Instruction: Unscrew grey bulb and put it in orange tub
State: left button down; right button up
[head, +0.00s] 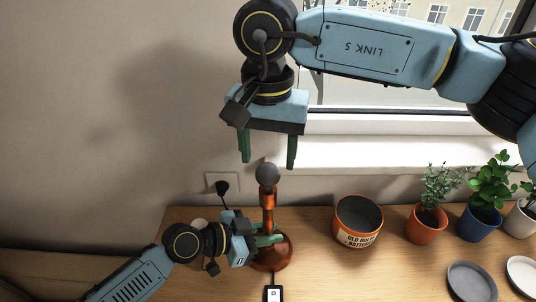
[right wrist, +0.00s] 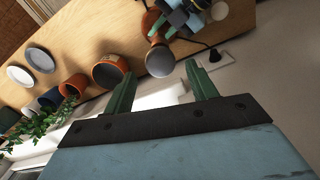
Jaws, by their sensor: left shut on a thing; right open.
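The grey bulb (head: 268,173) sits upright in the top of an orange-brown lamp stand (head: 268,200) on the counter. It also shows in the right wrist view (right wrist: 160,61). My left gripper (head: 268,238) is shut on the stand's stem, low down near its round base. My right gripper (head: 268,160) is open and empty, pointing down above the bulb, with its green fingers apart on either side. The right wrist view shows both fingers (right wrist: 160,90) clear of the bulb. The orange tub (head: 358,222), with a label reading "OLD BULBS BATTERIES", stands right of the lamp and looks empty.
Potted plants (head: 426,222) in orange, blue and white pots stand right of the tub. A grey plate (head: 471,281) and a white plate (head: 523,272) lie at the front right. A white switch box (head: 273,293) is in front of the lamp. The wall socket (head: 222,185) holds a black plug.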

aim_at(268, 185)
jog(key=m, duration=0.5)
jog(key=shift+m, duration=0.4)
jog(key=m, duration=0.5)
jog(key=shift+m, duration=0.3)
jog(key=m, duration=0.3)
jog(key=shift+m, duration=0.3)
jog(key=m, duration=0.5)
jog(key=shift+m, duration=0.3)
jog(key=m, duration=0.5)
jog(key=shift+m, duration=0.3)
jog(key=m, duration=0.5)
jog(key=shift+m, duration=0.3)
jog(key=m, duration=1)
jog(key=shift+f+m, duration=0.3)
notch_tip(268, 185, down, 7)
jog(key=shift+f, duration=0.2)
jog(key=shift+c, duration=0.5)
